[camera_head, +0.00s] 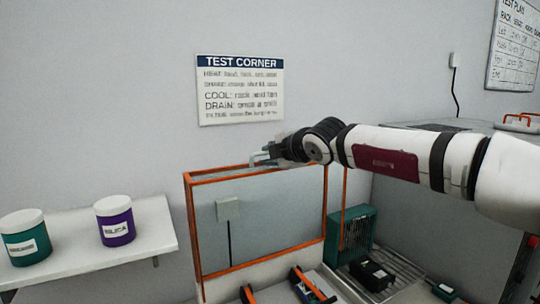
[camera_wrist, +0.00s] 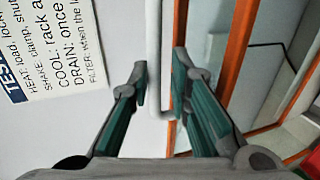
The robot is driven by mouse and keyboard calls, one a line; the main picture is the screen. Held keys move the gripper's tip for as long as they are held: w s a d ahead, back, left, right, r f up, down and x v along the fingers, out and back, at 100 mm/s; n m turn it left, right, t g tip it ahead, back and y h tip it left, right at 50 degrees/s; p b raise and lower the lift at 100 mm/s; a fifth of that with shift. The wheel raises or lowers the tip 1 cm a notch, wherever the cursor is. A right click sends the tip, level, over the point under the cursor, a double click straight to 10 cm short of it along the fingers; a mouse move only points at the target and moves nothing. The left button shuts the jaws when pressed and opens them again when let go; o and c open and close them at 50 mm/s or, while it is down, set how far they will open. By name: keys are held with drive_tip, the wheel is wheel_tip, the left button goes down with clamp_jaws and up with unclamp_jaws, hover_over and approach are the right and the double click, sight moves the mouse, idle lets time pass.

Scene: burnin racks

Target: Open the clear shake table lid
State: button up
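The clear lid (camera_head: 275,215) has an orange frame and stands upright, or nearly so, above the back of the shake table (camera_head: 265,277). A pale bar handle (camera_head: 257,156) is at its top edge. My gripper (camera_head: 268,152) is at this handle. In the wrist view, the white handle (camera_wrist: 153,50) passes between the two fingers of my gripper (camera_wrist: 160,78), with a gap visible on each side. The fingers are open. The lid's orange frame (camera_wrist: 238,50) is just right of the handle there. My gripper partly hides the handle in the head view.
A shelf (camera_head: 150,228) at left holds a teal jar (camera_head: 25,240) and a purple jar (camera_head: 115,222). A teal unit (camera_head: 350,232) and a black box (camera_head: 372,274) are right of the lid. A sign (camera_head: 240,92) hangs on the wall behind.

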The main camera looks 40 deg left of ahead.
drive_tip(key=v, duration=1.2)
idle(0.5)
drive_tip(key=s+d+f+n+t+h, duration=0.1)
drive_tip(key=s+d+f+n+h, duration=0.2)
drive_tip(key=d+n, duration=1)
drive_tip(key=s+d+f+n+h, duration=0.35)
drive_tip(key=d+n, duration=0.65)
drive_tip(key=d, duration=0.5)
drive_tip(key=s+d+f+n+t+h, duration=0.1)
drive_tip(key=s+d+f+n+h, duration=0.25)
drive_tip(key=d+n, duration=0.95)
drive_tip(key=s+d+f+n+h, duration=0.1)
drive_tip(key=s+d, duration=0.3)
drive_tip(key=d, duration=0.4)
drive_tip(key=s+d+f+n+g+h, duration=0.1)
drive_tip(key=s+d+f+n+h, duration=0.1)
drive_tip(key=s+d, duration=0.3)
drive_tip(key=d+n, duration=0.1)
drive_tip(key=d, duration=0.2)
drive_tip(key=shift+s+d+b, duration=0.2)
drive_tip(key=shift+s+b, duration=0.15)
drive_tip(key=shift+b, duration=0.05)
